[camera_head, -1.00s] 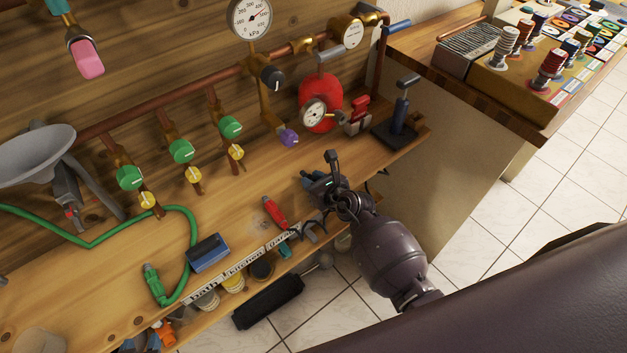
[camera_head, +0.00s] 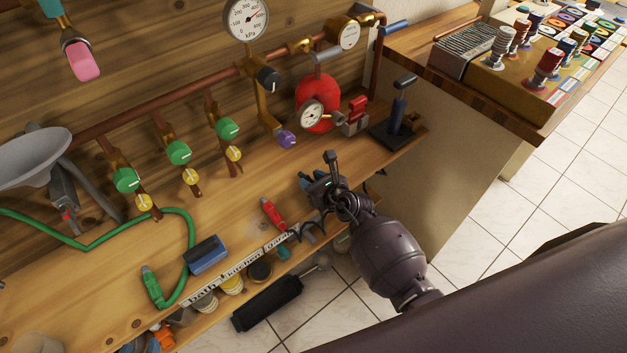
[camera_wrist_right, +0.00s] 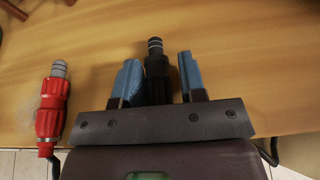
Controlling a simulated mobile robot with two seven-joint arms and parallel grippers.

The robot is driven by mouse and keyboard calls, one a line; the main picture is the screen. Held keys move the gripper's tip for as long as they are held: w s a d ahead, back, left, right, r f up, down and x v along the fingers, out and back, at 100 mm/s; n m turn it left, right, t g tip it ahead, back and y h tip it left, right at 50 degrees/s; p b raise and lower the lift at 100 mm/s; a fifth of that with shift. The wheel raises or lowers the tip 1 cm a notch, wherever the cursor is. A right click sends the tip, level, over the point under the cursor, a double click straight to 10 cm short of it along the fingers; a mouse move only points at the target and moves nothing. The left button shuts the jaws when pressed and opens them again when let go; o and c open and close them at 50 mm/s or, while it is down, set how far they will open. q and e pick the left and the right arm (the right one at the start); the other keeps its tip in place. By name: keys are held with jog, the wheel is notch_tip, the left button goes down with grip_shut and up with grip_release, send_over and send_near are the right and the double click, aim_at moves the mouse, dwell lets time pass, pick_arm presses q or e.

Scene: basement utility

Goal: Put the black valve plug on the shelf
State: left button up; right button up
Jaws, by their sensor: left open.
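A black plug (camera_wrist_right: 156,68) with a grey-banded tip lies between the blue fingers of my right gripper (camera_wrist_right: 162,78) in the right wrist view. A strip of wood shows between the plug and the right finger, so the fingers stand apart around it. In the head view my right gripper (camera_head: 318,190) is low over the front edge of the wooden bench (camera_head: 110,290), and the plug cannot be made out there. A similar red plug (camera_head: 272,212) lies beside the gripper; it also shows in the right wrist view (camera_wrist_right: 52,108). My left gripper is not in view.
A lower shelf (camera_head: 216,315) holding jars runs below the labelled bench edge. A blue block (camera_head: 206,255) and green hose (camera_head: 192,235) lie left. Valved copper pipes (camera_head: 160,106) line the back. A black-based stand (camera_head: 395,135) and red valve (camera_head: 355,115) stand beyond the gripper.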

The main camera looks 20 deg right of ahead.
jog(key=shift+s+a+f, duration=0.15)
jog(key=shift+s+a, duration=0.2)
jog(key=shift+s, duration=0.1)
jog(key=s+d+r+m+t+p, duration=0.1)
jog(key=s+d+r+m+t, duration=0.2)
jog(key=s+m, duration=0.35)
jog(key=s+d+r+m+p, duration=0.2)
jog(key=s+d+r+m, duration=0.1)
jog(key=s+r+m, duration=0.3)
jog(key=s+d+f+m+g+h, duration=0.2)
jog(key=s+m, duration=0.5)
jog(key=m, duration=0.6)
jog(key=s+d+f+m+g+h, duration=0.2)
jog(key=s+m, duration=0.4)
jog(key=m, duration=0.7)
notch_tip(320, 180, down, 3)
jog(key=shift+s+d+r+h, duration=0.15)
jog(key=shift+s+d+h, duration=0.15)
jog(key=shift+s+d, duration=0.15)
